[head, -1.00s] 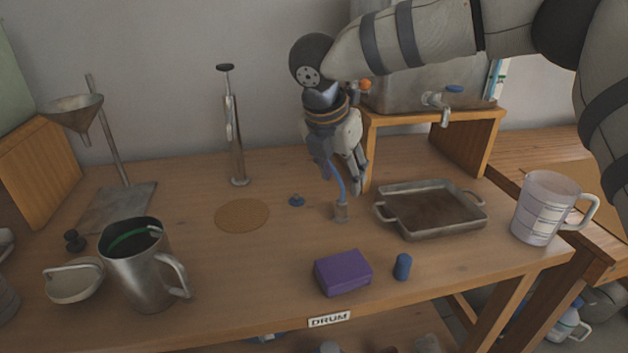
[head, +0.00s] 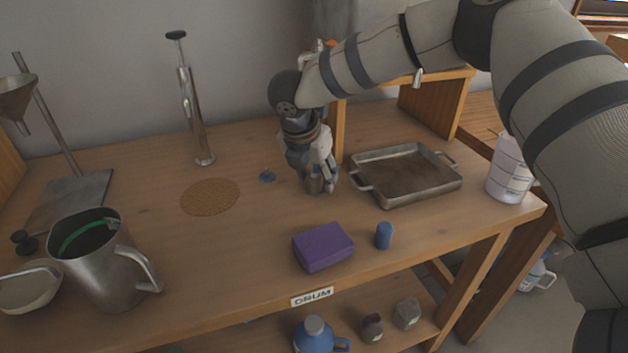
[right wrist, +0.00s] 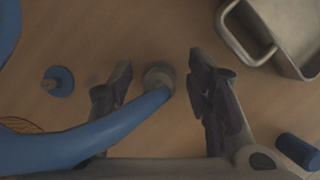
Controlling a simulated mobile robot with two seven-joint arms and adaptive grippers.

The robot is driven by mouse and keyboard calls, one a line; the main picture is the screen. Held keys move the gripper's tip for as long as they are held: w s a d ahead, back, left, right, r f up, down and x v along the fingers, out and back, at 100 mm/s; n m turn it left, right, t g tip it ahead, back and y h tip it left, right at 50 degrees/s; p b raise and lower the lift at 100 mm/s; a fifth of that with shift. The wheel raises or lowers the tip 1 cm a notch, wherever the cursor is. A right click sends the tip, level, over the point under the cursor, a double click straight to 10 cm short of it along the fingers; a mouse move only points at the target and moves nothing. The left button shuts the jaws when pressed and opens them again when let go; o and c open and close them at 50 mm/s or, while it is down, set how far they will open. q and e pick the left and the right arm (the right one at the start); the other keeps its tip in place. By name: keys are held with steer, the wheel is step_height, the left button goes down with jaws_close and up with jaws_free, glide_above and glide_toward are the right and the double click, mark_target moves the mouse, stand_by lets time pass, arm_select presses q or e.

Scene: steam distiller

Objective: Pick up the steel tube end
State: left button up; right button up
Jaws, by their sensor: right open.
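The steel tube end (head: 314,184) is a small grey metal cylinder on the bench top, partly hidden by my fingers in the head view. In the right wrist view, the steel tube end (right wrist: 159,76) shows between my fingertips, with a blue tube (right wrist: 105,130) running into it from the lower left. My right gripper (head: 319,182) is low over the bench, pointing down around the tube end. In the right wrist view, my right gripper (right wrist: 160,80) is open, with a visible gap on both sides of the tube end. My left gripper is not in view.
A metal tray (head: 405,196) stands close to the right of my right gripper. A purple block (head: 323,247) and blue cylinder (head: 383,236) lie nearer the front edge. A cork mat (head: 210,197) and small blue piece (head: 267,176) are to the left.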

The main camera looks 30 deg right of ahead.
steer(key=shift+r, duration=0.15)
jaws_close()
